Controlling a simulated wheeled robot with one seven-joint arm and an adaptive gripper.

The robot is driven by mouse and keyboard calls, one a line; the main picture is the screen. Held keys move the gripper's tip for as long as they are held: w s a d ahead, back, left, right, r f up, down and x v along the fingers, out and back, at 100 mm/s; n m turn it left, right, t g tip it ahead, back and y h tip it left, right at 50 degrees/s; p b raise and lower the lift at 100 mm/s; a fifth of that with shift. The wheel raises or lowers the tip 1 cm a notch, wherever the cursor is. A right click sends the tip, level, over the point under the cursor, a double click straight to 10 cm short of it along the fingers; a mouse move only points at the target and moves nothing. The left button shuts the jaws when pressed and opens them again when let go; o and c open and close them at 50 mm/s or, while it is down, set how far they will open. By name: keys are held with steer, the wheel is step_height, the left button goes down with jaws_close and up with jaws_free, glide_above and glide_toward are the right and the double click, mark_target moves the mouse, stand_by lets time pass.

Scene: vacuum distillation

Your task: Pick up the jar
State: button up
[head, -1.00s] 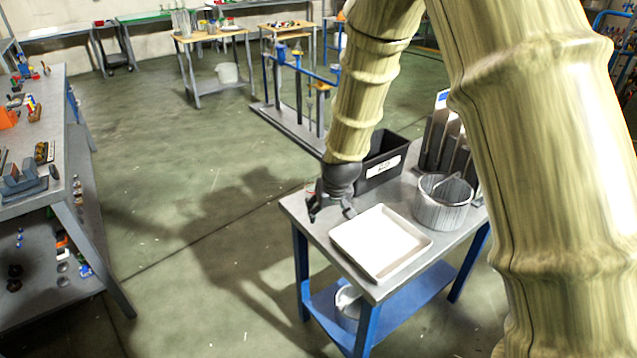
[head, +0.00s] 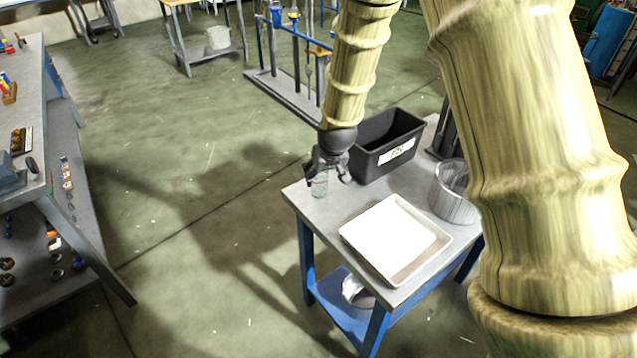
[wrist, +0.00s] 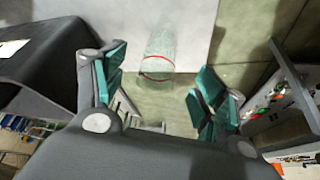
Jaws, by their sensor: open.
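The jar (head: 320,187) is a small clear glass jar standing near the far left corner of the small table. In the wrist view the jar (wrist: 159,54) shows as clear glass with a red ring, ahead of the fingertips and roughly between them, a little nearer the left finger in the picture. My gripper (head: 328,180) is open, with its fingers close above and around the jar's top in the head view. In the wrist view the teal finger pads of my gripper (wrist: 158,98) are wide apart with nothing held. I cannot tell whether a finger touches the jar.
A black bin (head: 385,165) with a white label stands right beside my gripper. A white tray (head: 440,248) lies at the table's front, and a grey ribbed bucket (head: 452,205) stands at right. The small table (head: 325,214) has its edge close to the jar.

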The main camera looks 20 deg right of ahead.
mark_target(320, 180)
steer(key=w+f, duration=0.3)
steer(key=shift+a+f, duration=0.1)
steer(key=shift+a, duration=0.15)
steer(key=shift+s+d+f+p, duration=0.1)
steer(key=shift+d+f+p, duration=0.1)
steer(key=shift+p, duration=0.35)
steer(key=x, duration=0.3)
steer(key=shift+w+f+p, duration=0.1)
steer(key=shift+w+p, duration=0.2)
steer(key=shift+p, duration=0.1)
steer(key=shift+f, duration=0.25)
steer(key=shift+w+f, duration=0.1)
steer(key=c, duration=1.2)
